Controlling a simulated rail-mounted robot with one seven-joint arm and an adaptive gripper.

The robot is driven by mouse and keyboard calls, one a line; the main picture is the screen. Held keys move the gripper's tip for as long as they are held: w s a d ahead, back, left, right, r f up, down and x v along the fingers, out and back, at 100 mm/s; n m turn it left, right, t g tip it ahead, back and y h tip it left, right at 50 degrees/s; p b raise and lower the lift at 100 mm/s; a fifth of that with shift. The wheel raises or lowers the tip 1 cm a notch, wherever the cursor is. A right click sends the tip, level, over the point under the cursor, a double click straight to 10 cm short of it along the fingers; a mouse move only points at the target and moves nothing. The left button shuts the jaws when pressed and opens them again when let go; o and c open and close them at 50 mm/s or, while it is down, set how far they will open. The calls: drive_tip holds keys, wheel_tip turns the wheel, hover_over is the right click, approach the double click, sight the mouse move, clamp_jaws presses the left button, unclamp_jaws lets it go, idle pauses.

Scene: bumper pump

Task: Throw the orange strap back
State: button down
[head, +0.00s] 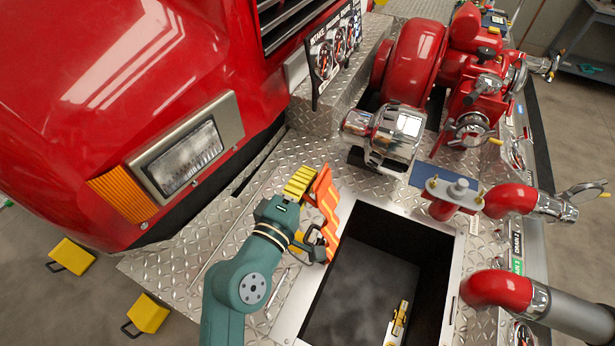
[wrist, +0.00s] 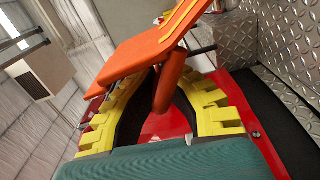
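The orange strap (head: 327,207) stands raised and bent beside the left edge of the open bumper well (head: 375,285). In the head view my gripper (head: 300,183), with yellow fingers, is right against the strap's left side. In the wrist view the yellow fingers (wrist: 168,88) curve inward, and a narrow part of the orange strap (wrist: 145,55) lies between their tips. The fingers look shut on it. The strap's wider part spreads over and past the fingertips and hides some of the contact.
The red truck front with its headlight (head: 188,158) rises at the left. A chrome-fronted red siren (head: 398,130) and red pipes (head: 510,200) stand behind and right. A small brass-coloured nozzle (head: 399,318) lies in the well.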

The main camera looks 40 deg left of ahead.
drive_tip(key=c, duration=1.1)
unclamp_jaws()
drive_tip(key=shift+a, duration=0.3)
drive_tip(key=shift+c, duration=0.2)
drive_tip(key=shift+d, duration=0.1)
drive_tip(key=v, duration=1.2)
